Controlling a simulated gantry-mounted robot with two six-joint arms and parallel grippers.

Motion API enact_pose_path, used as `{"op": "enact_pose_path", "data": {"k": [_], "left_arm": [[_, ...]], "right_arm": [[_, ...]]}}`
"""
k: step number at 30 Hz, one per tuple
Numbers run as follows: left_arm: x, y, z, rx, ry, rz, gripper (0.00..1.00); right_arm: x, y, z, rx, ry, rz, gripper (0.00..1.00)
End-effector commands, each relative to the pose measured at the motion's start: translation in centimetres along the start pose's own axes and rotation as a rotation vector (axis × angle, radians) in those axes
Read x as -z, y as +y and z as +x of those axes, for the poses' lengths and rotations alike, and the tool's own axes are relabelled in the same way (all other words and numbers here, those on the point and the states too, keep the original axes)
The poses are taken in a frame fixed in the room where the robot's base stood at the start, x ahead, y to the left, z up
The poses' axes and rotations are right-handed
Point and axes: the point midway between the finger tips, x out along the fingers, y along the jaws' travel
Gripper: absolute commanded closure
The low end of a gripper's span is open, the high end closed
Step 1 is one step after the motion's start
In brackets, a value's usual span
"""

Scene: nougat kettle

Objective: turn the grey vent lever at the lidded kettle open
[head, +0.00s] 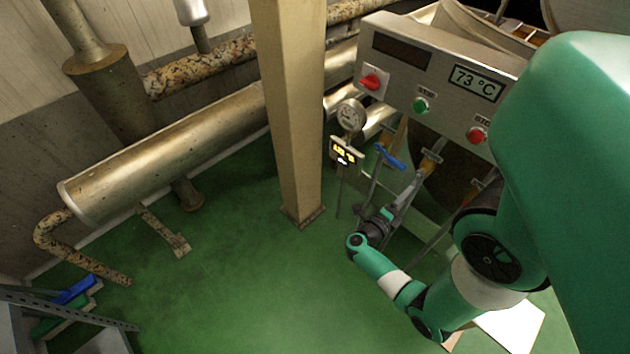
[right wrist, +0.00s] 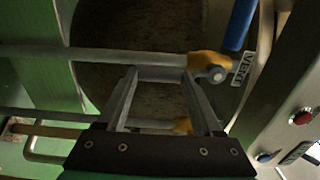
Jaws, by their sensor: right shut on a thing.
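The grey vent lever (right wrist: 160,74) sits on a yellow valve fitting (right wrist: 203,62) in the right wrist view, next to a small label that seems to read VENT. It lies nearly along the grey pipe (right wrist: 90,55). My right gripper (right wrist: 160,76) is shut on the lever, one finger on each side. In the head view my right gripper (head: 414,184) reaches up to the yellow fitting (head: 431,160) under the control panel; the lever is small there. The kettle's dark brown side (head: 440,185) shows behind. My left gripper is out of view.
A blue lever (head: 390,158) is on a neighbouring valve left of my right gripper. The control panel (head: 440,62) with knobs and a 73 °C display overhangs the valves. A gauge (head: 351,115) and a beige column (head: 290,110) stand to the left. The green floor is open.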

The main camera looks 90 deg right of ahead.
Motion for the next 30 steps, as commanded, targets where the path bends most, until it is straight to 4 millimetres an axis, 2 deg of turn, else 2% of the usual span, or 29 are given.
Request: {"op": "enact_pose_path", "data": {"k": [9,10,14,24,30], "left_arm": [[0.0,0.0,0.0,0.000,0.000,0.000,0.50],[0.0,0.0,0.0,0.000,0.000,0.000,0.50],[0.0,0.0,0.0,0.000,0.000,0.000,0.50],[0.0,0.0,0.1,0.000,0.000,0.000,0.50],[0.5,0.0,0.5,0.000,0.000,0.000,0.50]], "right_arm": [[0.0,0.1,0.0,-0.003,0.001,0.007,1.00],[0.0,0.1,0.0,-0.003,0.001,0.007,0.27],[0.0,0.1,0.0,-0.002,0.001,0.006,0.04],[-0.1,0.0,-0.2,-0.001,-0.002,0.004,0.03],[-0.2,-0.1,-2.2,-0.003,-0.008,0.004,0.03]]}}
